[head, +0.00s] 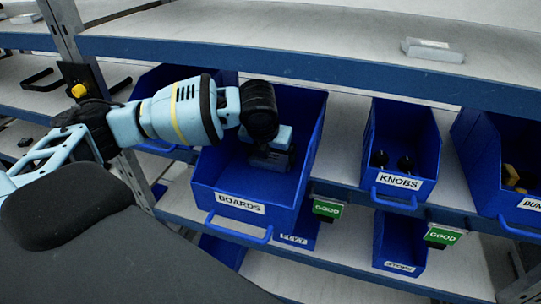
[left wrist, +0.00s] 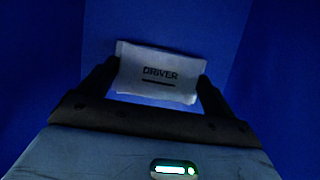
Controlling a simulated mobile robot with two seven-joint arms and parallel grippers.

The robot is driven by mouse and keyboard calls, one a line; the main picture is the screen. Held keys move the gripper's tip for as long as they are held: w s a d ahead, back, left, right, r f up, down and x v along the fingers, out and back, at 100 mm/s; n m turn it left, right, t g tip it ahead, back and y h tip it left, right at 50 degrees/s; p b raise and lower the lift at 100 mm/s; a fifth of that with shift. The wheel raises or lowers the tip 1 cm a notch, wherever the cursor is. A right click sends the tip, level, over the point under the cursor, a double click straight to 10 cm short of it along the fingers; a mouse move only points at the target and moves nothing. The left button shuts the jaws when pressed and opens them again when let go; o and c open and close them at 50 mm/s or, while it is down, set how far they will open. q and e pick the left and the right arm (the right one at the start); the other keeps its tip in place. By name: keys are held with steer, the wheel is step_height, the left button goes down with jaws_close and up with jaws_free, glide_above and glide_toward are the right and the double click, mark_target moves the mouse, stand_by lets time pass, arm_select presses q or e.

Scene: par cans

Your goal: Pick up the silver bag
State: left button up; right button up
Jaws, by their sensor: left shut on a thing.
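The silver bag (left wrist: 158,88) is a small pale packet marked "DRIVER", seen in the left wrist view between my two dark fingers. My left gripper (head: 272,160) is down inside the blue bin labelled "BOARDS" (head: 228,200). In the left wrist view the left gripper (left wrist: 157,72) is shut on the bag, with one finger at each side edge. The bag cannot be made out in the head view, where the gripper and bin hide it. Whether it touches the bin floor I cannot tell. My right gripper is not in view.
Blue bin walls surround my left gripper. A "KNOBS" bin (head: 396,200) with dark knobs and another blue bin (head: 482,165) stand to the right. Green "GOOD" tags (head: 327,209) hang at the shelf edge. The upper shelf edge (head: 330,68) runs above the bins.

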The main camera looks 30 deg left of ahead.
arm_select(q)
steer(key=shift+r, duration=0.4)
steer(key=shift+s+r, duration=0.15)
steer(key=shift+s, duration=0.1)
steer(key=s, duration=0.2)
steer(key=s+d, duration=0.1)
steer(key=s, duration=0.2)
steer(key=s+d+r, duration=0.1)
steer(key=s, duration=0.1)
steer(key=shift+s, duration=0.2)
step_height(320, 180, up, 13)
